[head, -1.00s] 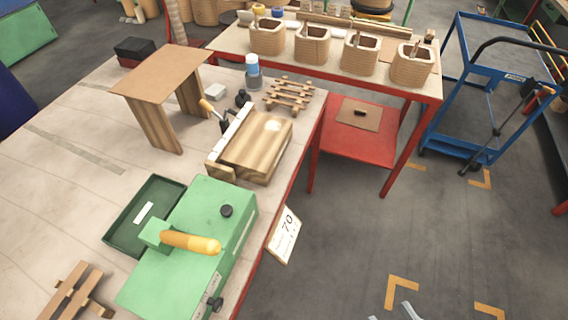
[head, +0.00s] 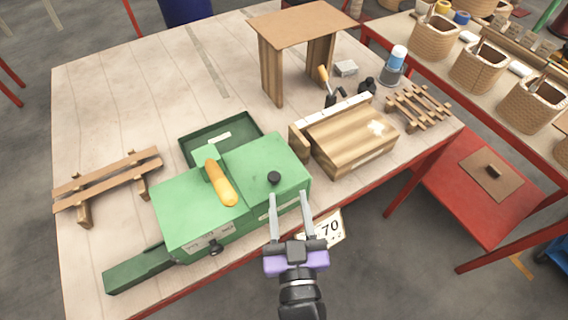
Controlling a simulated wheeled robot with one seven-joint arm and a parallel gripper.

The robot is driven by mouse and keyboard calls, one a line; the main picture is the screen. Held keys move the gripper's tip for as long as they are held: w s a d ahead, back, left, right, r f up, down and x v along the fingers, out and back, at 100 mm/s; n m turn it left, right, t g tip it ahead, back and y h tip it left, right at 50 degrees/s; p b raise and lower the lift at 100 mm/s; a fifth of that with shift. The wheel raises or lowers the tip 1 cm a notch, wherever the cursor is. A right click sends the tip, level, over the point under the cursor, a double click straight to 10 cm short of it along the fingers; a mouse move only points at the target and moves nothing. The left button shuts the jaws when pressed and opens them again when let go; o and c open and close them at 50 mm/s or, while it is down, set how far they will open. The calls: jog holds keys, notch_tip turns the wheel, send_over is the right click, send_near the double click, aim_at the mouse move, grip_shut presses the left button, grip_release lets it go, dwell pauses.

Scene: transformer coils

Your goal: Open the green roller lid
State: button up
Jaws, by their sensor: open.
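The green roller box (head: 261,159) sits on the wooden workbench near its front edge, with its green lid on top lying flat. A yellow-orange handle (head: 221,186) and a black knob (head: 274,177) are on its top. Another small black knob is on the front side. My gripper (head: 288,198) is open and empty, its two grey fingers pointing at the box's front right side. In the picture the fingertips lie just below the black knob; I cannot tell how far apart they are or whether they touch the box.
A dark green tray (head: 252,121) lies behind the box, and a dark green bar (head: 137,270) lies at its left. A wooden roller block (head: 352,137) stands to the right. A small wooden bench (head: 105,183) is at left. Free benchtop lies at the back left.

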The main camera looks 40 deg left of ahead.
aim_at(272, 164)
jog(key=a, duration=0.2)
jog(key=shift+a+r, duration=0.35)
jog(key=shift+p+x, duration=0.8)
jog(key=shift+x, duration=3.1)
jog(key=shift+s+a+r, duration=0.1)
jog(key=shift+a, duration=0.05)
grip_shut()
